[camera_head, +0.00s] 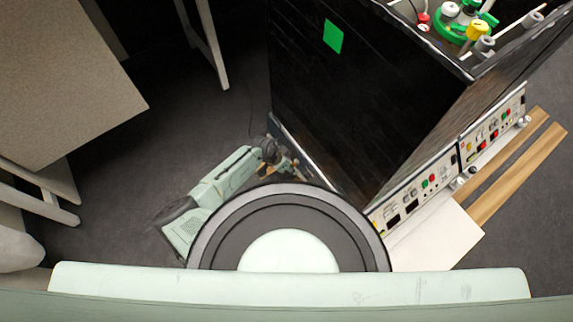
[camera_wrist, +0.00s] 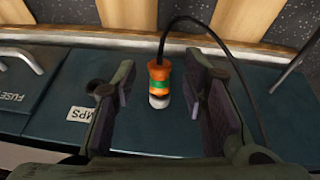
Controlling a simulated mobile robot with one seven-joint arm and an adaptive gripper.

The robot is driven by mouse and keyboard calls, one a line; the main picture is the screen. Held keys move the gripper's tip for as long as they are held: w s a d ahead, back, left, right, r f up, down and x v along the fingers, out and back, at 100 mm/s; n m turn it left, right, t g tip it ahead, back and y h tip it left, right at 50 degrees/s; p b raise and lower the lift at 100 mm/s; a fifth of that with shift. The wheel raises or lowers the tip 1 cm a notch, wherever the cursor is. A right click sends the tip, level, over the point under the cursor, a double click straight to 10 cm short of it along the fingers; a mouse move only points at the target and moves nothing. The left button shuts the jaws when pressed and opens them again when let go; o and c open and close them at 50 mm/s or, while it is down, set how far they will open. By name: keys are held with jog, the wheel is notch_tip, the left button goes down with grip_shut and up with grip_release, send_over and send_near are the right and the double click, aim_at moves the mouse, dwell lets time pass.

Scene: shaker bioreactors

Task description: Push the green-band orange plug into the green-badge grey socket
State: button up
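In the wrist view, the orange plug (camera_wrist: 159,73) with a green band stands between the two fingers of my gripper (camera_wrist: 160,80). A black cable runs from its orange end, and its other end is whitish grey. Gaps show on both sides of the plug, so the fingers are open and not visibly touching it. I cannot tell whether the whitish-grey end is part of the plug or a socket around it. No green badge shows near it. In the head view my gripper (camera_head: 276,153) is low beside the black cabinet, and the plug cannot be made out there.
The black cabinet (camera_head: 350,100) bears a green square (camera_head: 333,36) on its side. Control panels (camera_head: 425,185) line its lower right edge, with wooden strips (camera_head: 515,170) beyond. A dark panel (camera_wrist: 70,95) lies under my fingers. A table (camera_head: 65,80) stands left; open floor lies between.

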grip_shut()
dwell(0.5)
jog(key=shift+s+a, duration=0.2)
jog(key=shift+a, duration=0.05)
jog(key=shift+s+a+p, duration=0.2)
jog(key=shift+a+p, duration=0.1)
jog(key=shift+s+a, duration=0.15)
jog(key=shift+a, duration=0.05)
jog(key=shift+s+a, duration=0.2)
jog(key=shift+a, duration=0.05)
jog(key=shift+a, duration=0.1)
dwell(0.6)
jog(key=shift+s+a+p, duration=0.65)
jog(key=shift+s+a, duration=0.25)
jog(key=shift+a, duration=0.25)
